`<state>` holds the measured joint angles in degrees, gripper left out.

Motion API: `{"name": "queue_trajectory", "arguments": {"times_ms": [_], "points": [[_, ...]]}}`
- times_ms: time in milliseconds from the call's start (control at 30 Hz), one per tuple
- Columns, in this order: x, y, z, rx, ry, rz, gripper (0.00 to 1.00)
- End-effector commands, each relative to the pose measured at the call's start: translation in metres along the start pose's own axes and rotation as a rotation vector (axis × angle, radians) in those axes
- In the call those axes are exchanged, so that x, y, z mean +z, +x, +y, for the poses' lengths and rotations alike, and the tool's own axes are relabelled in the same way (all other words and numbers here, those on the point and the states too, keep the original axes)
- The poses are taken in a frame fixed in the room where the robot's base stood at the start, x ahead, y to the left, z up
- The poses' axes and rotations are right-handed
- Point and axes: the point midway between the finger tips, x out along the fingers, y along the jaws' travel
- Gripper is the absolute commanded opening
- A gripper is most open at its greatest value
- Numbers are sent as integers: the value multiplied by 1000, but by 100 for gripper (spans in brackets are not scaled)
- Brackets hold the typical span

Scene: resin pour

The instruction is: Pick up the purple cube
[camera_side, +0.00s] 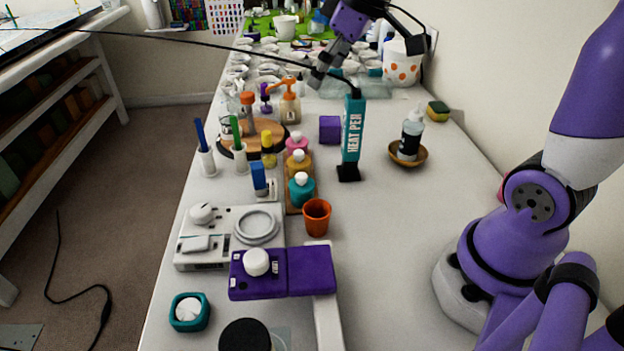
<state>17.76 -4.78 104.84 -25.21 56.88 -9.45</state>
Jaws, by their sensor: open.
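My gripper (322,76) is above and behind the cube in the picture, pointing down and to the left. It is open, and no object shows between its fingers. It is apart from the cube.
Left of the cube are pump bottles (289,104) and a row of colored bottles (299,162). An orange cup (316,216) and a purple device (281,271) stand in front.

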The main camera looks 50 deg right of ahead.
Motion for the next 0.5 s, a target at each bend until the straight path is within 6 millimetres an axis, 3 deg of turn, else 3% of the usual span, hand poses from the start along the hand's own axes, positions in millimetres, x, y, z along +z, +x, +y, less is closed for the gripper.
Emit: {"name": "queue_trajectory", "arguments": {"times_ms": [100,200,400,500], "points": [[-20,22,50,-45,-82,-21,98],[-22,43,93,-83,-167,-30,98],[2,82,160,-136,-310,-35,98],[15,94,178,-151,-354,-35,98]]}}
